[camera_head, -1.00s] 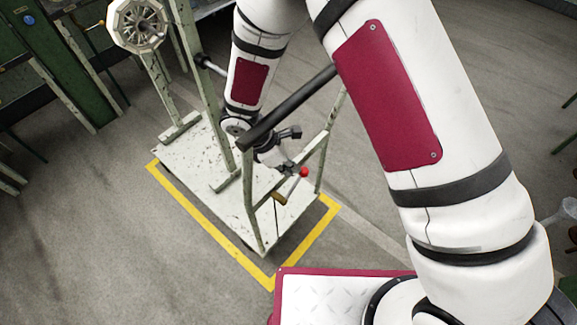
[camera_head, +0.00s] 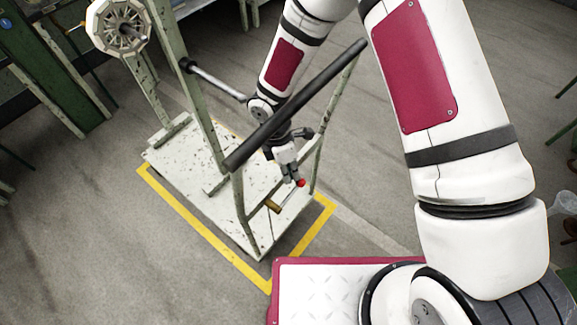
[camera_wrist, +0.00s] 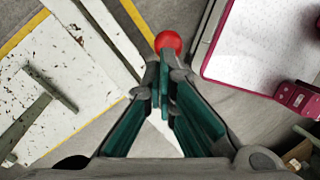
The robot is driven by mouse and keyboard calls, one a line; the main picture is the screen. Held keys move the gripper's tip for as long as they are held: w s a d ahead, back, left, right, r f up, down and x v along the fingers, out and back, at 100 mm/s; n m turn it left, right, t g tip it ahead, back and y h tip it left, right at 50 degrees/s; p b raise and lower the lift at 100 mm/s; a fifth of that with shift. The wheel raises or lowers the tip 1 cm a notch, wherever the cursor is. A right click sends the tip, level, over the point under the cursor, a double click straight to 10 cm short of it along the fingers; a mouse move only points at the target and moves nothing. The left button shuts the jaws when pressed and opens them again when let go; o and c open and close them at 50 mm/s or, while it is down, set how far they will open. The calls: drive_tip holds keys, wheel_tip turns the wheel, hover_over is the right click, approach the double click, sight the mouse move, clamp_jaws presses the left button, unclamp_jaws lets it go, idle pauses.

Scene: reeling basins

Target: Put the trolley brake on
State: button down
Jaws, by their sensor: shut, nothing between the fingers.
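The white trolley (camera_head: 178,166), chipped and with a dark push bar (camera_head: 292,107), stands inside a yellow floor outline. A brake lever with a red knob (camera_head: 301,183) rises from a brass-coloured pivot (camera_head: 272,206) at the deck's near end. My gripper (camera_head: 292,178) is shut and empty, pointing down beyond the push bar, with its tips close by the red knob. In the wrist view the red knob (camera_wrist: 168,42) shows just past the closed fingertips (camera_wrist: 165,62). I cannot tell whether they touch it. The lever's rod is mostly hidden by the fingers there.
The push bar and its uprights (camera_head: 320,135) stand close around my forearm. A reel on a post (camera_head: 120,27) rises at the trolley's far left. Green benches (camera_head: 45,75) line the left. Grey floor to the trolley's right is clear.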

drive_tip(key=shift+w+d+f+b, duration=0.2)
drive_tip(key=shift+f+b, duration=0.15)
drive_tip(key=shift+f, duration=0.2)
idle(0.4)
